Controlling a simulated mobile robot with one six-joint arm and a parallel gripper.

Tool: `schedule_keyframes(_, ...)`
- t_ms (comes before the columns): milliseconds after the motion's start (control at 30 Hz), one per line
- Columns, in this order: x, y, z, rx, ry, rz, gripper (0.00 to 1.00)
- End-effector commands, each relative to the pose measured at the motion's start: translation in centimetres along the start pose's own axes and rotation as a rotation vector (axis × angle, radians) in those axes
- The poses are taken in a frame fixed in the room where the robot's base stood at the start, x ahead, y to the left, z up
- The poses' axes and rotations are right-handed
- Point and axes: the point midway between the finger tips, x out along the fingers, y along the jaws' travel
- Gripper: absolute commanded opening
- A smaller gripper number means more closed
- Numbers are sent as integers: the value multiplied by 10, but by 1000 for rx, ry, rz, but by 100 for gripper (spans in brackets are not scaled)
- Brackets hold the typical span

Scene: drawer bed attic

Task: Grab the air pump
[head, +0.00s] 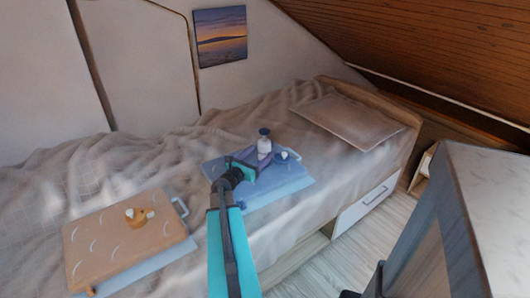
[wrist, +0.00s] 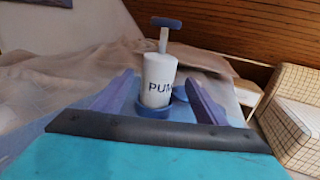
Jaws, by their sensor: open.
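The air pump (head: 264,145) is a white cylinder with a blue base and a blue T-handle. It stands upright on a blue folded cloth or mat (head: 285,183) on the bed. In the wrist view the pump (wrist: 158,80) shows dark lettering beginning "PUM" and stands between and just beyond my fingers. My gripper (head: 250,165) is open, its two purple fingers (wrist: 160,98) on either side of the pump's lower part. I cannot tell whether either finger touches it.
A small white item (head: 289,154) lies right of the pump. A wooden board (head: 95,235) with a small orange-and-white object (head: 139,216) lies on the bed at left. A pillow (head: 350,120) is at the bed's far end.

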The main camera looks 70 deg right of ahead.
Motion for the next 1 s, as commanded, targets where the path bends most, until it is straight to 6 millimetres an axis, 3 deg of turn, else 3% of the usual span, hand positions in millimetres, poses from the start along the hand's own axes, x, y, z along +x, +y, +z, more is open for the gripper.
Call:
schedule_keyframes(533, 48, 1, 6, 0, 0, -3, 66)
schedule_keyframes(1000, 52, 1, 6, 0, 0, -2, 66)
